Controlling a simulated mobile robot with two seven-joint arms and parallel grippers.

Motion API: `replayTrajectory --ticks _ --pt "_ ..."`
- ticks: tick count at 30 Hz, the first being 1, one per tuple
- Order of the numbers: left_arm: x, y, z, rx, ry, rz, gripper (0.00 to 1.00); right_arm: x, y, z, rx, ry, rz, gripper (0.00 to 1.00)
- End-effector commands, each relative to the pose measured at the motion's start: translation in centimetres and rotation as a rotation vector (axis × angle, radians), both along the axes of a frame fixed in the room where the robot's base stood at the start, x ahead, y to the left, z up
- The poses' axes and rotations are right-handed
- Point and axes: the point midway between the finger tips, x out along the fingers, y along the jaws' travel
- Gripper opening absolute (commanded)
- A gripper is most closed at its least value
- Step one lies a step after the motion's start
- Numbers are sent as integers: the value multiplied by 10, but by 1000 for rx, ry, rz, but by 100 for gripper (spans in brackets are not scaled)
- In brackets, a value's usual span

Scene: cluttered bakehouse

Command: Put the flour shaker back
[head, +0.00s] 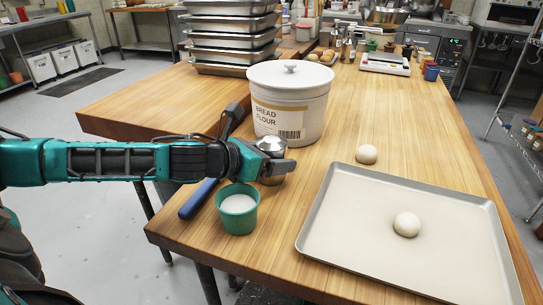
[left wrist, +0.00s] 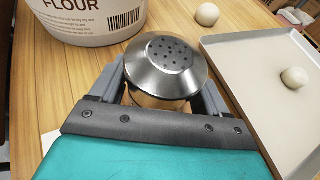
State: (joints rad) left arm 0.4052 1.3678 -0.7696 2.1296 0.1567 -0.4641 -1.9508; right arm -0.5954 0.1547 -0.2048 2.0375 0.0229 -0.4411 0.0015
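The flour shaker, with a domed metal lid full of holes, is upright at the left part of the wooden table, in front of the bread flour tub; it shows in the head view (head: 271,146) and the left wrist view (left wrist: 168,62). My left gripper (head: 275,162) reaches it from the left, with a finger on each side of its body below the lid. In the left wrist view the fingers (left wrist: 163,100) appear to press on it. The shaker's lower part is mostly hidden by the gripper. My right gripper is not in view.
A green cup of white contents (head: 238,212) and a blue handle (head: 198,199) lie close by the gripper. The bread flour tub (head: 290,98) stands just behind. A baking tray (head: 340,215) with a dough ball (head: 407,224) is at right; another ball (head: 367,154) lies behind it.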

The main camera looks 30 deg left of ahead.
Motion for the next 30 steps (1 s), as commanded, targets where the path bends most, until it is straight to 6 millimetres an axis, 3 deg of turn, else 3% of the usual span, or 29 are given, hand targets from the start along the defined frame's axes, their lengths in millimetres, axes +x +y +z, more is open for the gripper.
replayTrajectory --ticks 5,16,30 --pt "0 0 0 0 0 0 94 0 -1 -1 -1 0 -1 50" --pt "-3 2 4 3 -1 2 94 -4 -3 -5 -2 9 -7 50" --pt "-48 15 21 9 -1 1 94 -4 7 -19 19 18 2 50"
